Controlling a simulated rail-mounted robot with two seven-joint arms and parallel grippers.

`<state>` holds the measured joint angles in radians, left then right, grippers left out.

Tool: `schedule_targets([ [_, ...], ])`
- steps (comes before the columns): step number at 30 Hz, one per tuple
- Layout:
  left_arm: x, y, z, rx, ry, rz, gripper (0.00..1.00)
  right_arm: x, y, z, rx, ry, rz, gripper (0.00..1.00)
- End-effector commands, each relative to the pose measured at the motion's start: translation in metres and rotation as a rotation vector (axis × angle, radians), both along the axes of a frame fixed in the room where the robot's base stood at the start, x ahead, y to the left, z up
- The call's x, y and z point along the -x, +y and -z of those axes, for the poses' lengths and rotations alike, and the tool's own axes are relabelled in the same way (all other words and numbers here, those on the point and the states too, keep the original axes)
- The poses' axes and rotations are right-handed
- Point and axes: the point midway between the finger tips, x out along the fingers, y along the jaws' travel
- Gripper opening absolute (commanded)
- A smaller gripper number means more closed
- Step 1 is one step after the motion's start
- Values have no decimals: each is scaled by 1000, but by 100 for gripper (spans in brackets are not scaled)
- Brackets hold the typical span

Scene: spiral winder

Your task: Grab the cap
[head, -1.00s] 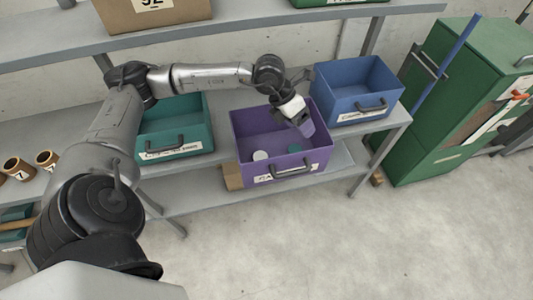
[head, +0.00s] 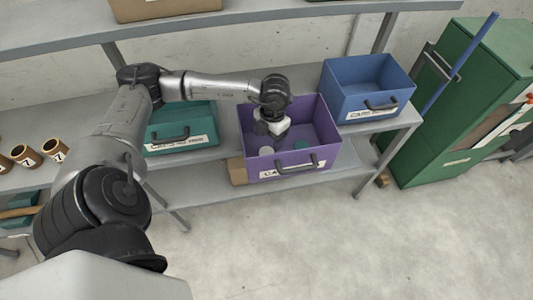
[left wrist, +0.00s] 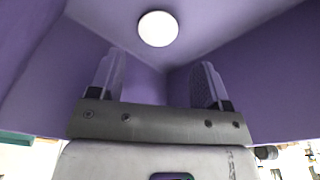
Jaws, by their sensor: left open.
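A purple bin (head: 325,152) stands pulled forward on the shelf, with a handle and label on its front. My left gripper (head: 274,132) reaches down into the bin, just behind the white cap in the picture. In the left wrist view the white cap (left wrist: 158,28) lies beyond the two parted fingers of my left gripper (left wrist: 158,68), apart from them. Nothing is between the fingers. My right gripper is not in view.
A teal bin (head: 180,146) stands to the left and a blue bin (head: 377,105) to the right. Brown numbered cups (head: 55,150) stand at the far left. A green cabinet (head: 440,135) stands at the right. The front floor is clear.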

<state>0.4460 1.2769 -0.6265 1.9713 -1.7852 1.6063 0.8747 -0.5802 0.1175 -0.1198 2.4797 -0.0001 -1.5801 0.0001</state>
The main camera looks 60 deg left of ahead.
Motion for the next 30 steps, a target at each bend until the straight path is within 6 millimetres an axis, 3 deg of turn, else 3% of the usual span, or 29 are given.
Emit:
schedule_targets([
  [11, 2, 0, 19, 1, 1, 0, 71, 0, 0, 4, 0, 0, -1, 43],
  [23, 6, 1, 64, 1, 1, 0, 71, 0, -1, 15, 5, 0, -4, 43],
  [30, 7, 1, 67, 2, -1, 0, 71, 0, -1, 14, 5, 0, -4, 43],
])
